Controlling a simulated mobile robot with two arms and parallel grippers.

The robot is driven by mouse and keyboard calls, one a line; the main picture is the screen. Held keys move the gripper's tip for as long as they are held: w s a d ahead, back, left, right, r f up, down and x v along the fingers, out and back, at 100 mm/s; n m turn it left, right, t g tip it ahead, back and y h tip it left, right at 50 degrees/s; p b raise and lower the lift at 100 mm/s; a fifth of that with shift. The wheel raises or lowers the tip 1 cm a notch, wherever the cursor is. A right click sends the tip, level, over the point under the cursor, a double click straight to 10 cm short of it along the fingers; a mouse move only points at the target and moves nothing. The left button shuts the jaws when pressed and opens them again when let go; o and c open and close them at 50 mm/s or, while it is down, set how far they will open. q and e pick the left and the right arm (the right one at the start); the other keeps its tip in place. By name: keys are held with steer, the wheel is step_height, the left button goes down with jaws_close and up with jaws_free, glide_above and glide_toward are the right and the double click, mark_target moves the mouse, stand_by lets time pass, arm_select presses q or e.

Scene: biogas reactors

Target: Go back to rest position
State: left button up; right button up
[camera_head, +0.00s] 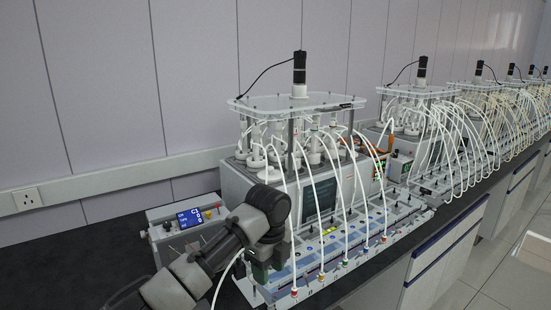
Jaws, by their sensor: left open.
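My left arm comes in from the bottom left, its grey links crossing in front of the nearest reactor. My left gripper (262,270) hangs under the dark wrist joint, low over the left end of the flat valve panel (336,252). It is open, and I see nothing held in it. Its fingertips are small and dark, and I cannot tell whether they touch the panel. The nearest biogas reactor (232,190) stands behind my arm, with a clear top plate (270,103), a black motor and white tubes. My right gripper is not in view.
A small control box (158,235) with a blue display (189,218) stands left of my arm. More reactors (408,104) line the dark bench (95,262) to the right, with many looping tubes. The bench is bare at far left. A wall socket (27,198) is behind.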

arm_select(q)
steer(key=s+a+f+n+h, duration=0.1)
steer(key=s+f+n+h, duration=0.3)
steer(key=s+f+n, duration=0.85)
steer(key=s+a+f+n+t+y, duration=0.25)
steer(key=s+a+n, duration=0.35)
steer(key=s+a, duration=0.45)
steer(key=s+a+f+n+t+y, duration=0.1)
steer(key=s+a+f+n, duration=0.2)
steer(key=s+a+n, duration=0.75)
steer(key=s+d+f+m+g, duration=0.1)
steer(key=s+f+m, duration=0.15)
steer(key=f, duration=1.05)
steer(key=s+d+f+m, duration=0.1)
steer(key=d+f+m, duration=0.15)
steer(key=f, duration=0.95)
steer(key=s+a+f, duration=0.1)
steer(key=s+f, duration=0.7)
steer(key=s+a+f+g, duration=0.1)
steer(key=s+a+f, duration=0.1)
steer(key=s+f, duration=0.6)
steer(key=shift+s+a+f, duration=0.25)
steer(key=shift+s+f, duration=0.1)
steer(key=shift+f, duration=0.05)
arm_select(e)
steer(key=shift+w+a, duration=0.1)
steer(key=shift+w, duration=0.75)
